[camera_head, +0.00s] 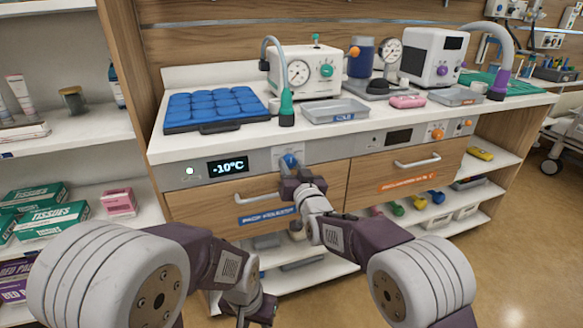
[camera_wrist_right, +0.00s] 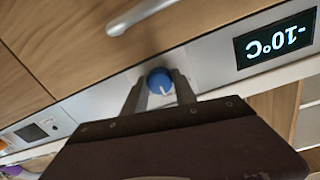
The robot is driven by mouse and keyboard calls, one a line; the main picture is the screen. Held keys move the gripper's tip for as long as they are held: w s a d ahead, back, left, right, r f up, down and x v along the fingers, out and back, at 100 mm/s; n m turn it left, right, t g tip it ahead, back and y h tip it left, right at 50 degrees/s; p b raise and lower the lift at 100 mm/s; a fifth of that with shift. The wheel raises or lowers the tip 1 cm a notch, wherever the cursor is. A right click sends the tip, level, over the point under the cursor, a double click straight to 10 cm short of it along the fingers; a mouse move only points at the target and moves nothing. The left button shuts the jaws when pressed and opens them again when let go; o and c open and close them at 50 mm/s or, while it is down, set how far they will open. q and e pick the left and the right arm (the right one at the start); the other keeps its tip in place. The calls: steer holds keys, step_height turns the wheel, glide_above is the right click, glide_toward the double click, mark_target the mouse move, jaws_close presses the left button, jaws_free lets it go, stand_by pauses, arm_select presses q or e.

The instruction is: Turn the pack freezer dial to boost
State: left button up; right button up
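The blue dial (camera_head: 289,161) sits on the grey front panel, right of the display (camera_head: 228,167) reading -10°C. In the right wrist view the dial (camera_wrist_right: 159,81) shows a white pointer mark, and the display is at the upper right. My right gripper (camera_head: 290,175) is at the dial; in the wrist view its two fingers (camera_wrist_right: 158,88) stand apart, one on each side of the knob, with what looks like a narrow gap. My left gripper (camera_head: 250,305) hangs low in front of the lower shelves; its fingers are not clear.
Drawer handles (camera_head: 262,198) stick out below the panel. A second panel with an orange knob (camera_head: 437,134) is to the right. On the counter are a blue pack tray (camera_head: 215,106), a hose (camera_head: 286,105) above the dial, and a metal tray (camera_head: 335,111).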

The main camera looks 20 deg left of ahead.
jaws_close()
steer(key=shift+m, duration=0.3)
steer(key=m+b, duration=0.1)
steer(key=m, duration=0.2)
steer(key=shift+m, duration=0.4)
steer(key=m+b, duration=0.1)
steer(key=m, duration=0.3)
steer(key=shift+r+m+g+b, duration=0.15)
steer(key=shift+m+g+b, duration=0.2)
steer(key=shift+m, duration=1.15)
steer(key=o, duration=0.9)
jaws_free()
